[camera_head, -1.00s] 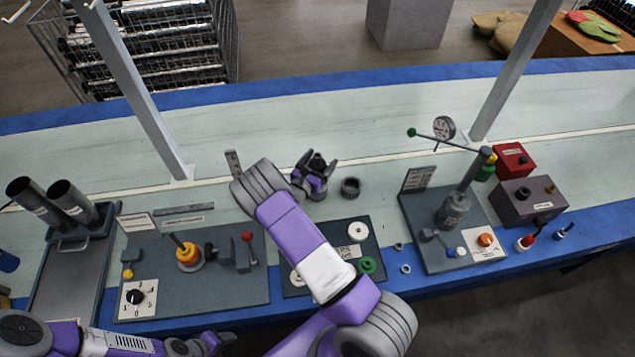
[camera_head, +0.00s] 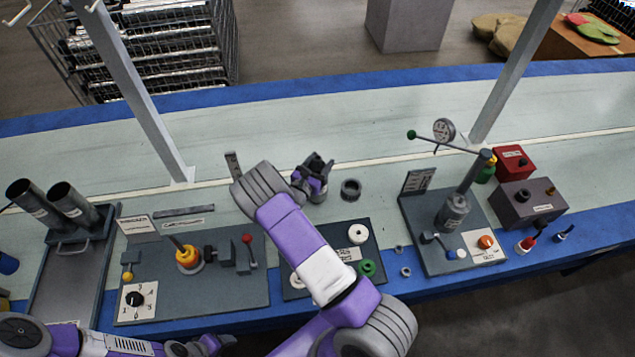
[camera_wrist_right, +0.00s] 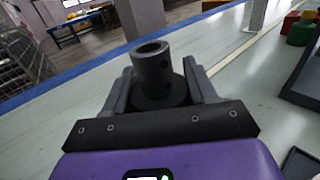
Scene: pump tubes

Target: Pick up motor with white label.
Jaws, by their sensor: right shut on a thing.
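My right gripper (camera_head: 318,166) is shut on a dark grey cylindrical part with a hollow top and a flange. This dark part (camera_wrist_right: 152,68) stands upright between the two fingers in the right wrist view. No white label shows on it, so I cannot tell if it is the motor. In the head view the gripper is over the pale worktop, just left of a short dark ring (camera_head: 350,189). My left arm shows at the lower left of the head view; the jaws of my left gripper (camera_head: 205,346) are too unclear to read.
A dark board with white and green rings (camera_head: 366,268) lies beneath my right arm. A station with a rotary dial (camera_head: 250,290) is at left, and a press with a gauge (camera_head: 410,215) at right. Two tubes (camera_head: 72,199) stand far left. The worktop (camera_head: 260,130) behind is clear.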

